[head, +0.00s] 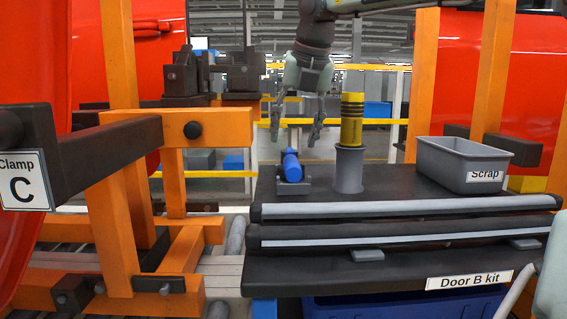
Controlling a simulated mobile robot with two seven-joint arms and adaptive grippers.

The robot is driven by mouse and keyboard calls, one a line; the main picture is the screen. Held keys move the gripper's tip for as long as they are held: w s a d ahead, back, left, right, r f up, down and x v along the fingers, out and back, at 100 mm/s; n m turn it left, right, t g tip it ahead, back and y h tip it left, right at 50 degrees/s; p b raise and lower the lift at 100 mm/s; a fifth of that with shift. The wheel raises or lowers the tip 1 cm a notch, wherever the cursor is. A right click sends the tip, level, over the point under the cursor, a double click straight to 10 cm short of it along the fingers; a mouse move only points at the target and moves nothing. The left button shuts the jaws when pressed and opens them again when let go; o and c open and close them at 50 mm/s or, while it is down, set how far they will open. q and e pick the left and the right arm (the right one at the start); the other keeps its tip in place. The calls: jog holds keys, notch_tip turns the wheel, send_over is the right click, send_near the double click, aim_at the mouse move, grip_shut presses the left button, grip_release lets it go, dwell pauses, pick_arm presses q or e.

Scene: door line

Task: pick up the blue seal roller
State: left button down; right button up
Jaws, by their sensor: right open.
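The blue seal roller (291,166) lies in a small grey cradle (294,186) at the left end of the dark kit shelf. It points roughly away from me. My right gripper (295,136) hangs down from the top of the head view, fingers spread open and empty. Its fingertips are just above the roller in the picture, one to each side. I see no contact; the exact depth gap is hard to judge. My left gripper is not in view.
A yellow-and-black cylinder (351,119) stands in a grey holder (349,170) just right of the roller. A grey Scrap bin (440,160) sits farther right. An orange clamp frame (120,215) marked C rises at the left. Open shelf surface lies between holder and bin.

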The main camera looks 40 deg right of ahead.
aim_at(293, 159)
jog(key=shift+x, duration=0.9)
jog(key=x, duration=0.3)
jog(key=s+p+x, duration=0.1)
jog(key=x, duration=0.1)
jog(key=shift+w+d+f, duration=0.1)
jog(key=shift+d+f, duration=0.1)
jog(key=shift+d, duration=0.1)
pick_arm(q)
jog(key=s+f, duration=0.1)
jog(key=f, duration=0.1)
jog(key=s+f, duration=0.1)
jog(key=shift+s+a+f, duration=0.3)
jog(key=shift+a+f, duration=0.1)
pick_arm(e)
jog(key=shift+f, duration=0.1)
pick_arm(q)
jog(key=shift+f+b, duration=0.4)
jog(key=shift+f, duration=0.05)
pick_arm(e)
jog(key=shift+f, duration=0.25)
jog(key=shift+w, duration=0.1)
grip_shut()
